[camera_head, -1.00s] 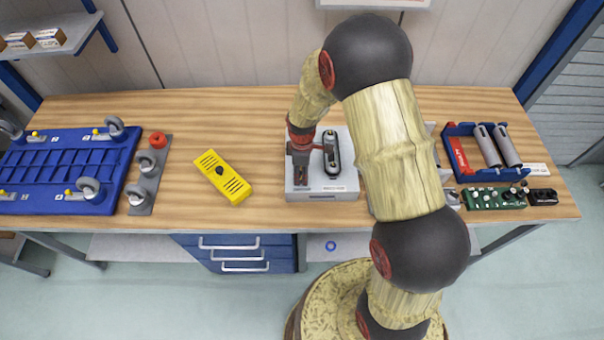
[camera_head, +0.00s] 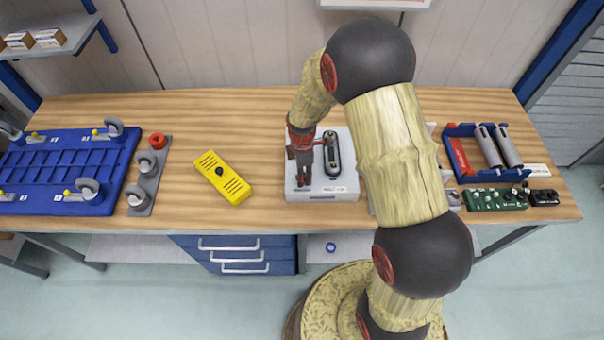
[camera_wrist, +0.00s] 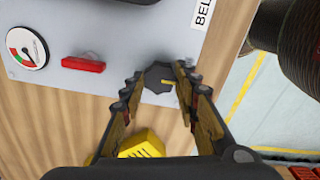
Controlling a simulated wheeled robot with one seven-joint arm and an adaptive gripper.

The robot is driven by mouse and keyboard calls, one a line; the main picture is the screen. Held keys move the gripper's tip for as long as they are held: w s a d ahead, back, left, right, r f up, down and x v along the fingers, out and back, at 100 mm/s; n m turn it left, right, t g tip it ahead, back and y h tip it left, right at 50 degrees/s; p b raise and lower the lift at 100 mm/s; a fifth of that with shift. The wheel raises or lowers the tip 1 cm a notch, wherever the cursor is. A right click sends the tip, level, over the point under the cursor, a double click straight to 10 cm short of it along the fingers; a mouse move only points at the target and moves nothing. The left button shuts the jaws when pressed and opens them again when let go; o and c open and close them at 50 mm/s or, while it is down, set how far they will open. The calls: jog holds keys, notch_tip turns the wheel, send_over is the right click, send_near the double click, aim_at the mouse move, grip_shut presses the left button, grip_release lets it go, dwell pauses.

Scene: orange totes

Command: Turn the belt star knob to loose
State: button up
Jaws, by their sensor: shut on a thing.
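The dark star knob (camera_wrist: 157,77) sits on the grey plate of the belt unit (camera_wrist: 110,30) in the wrist view. A short yellow mark on the knob points to the right in that view. My gripper (camera_wrist: 160,76) has one fingertip on each side of the knob and is shut on it. In the head view my gripper (camera_head: 303,168) reaches down onto the left part of the belt unit (camera_head: 345,188), beside the black belt loop (camera_head: 332,153). The knob is hidden there by the gripper.
The wrist view shows a round gauge (camera_wrist: 27,48), a red bar (camera_wrist: 83,65) and a partly cut-off label (camera_wrist: 203,14) on the plate. A yellow slotted box (camera_head: 223,178) lies left of the unit, with bare bench between. A blue tray (camera_head: 480,178) stands right.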

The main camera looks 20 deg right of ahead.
jog(key=o, duration=1.2)
jog(key=shift+r, duration=0.15)
notch_tip(320, 180, up, 12)
jog(key=shift+f, duration=0.1)
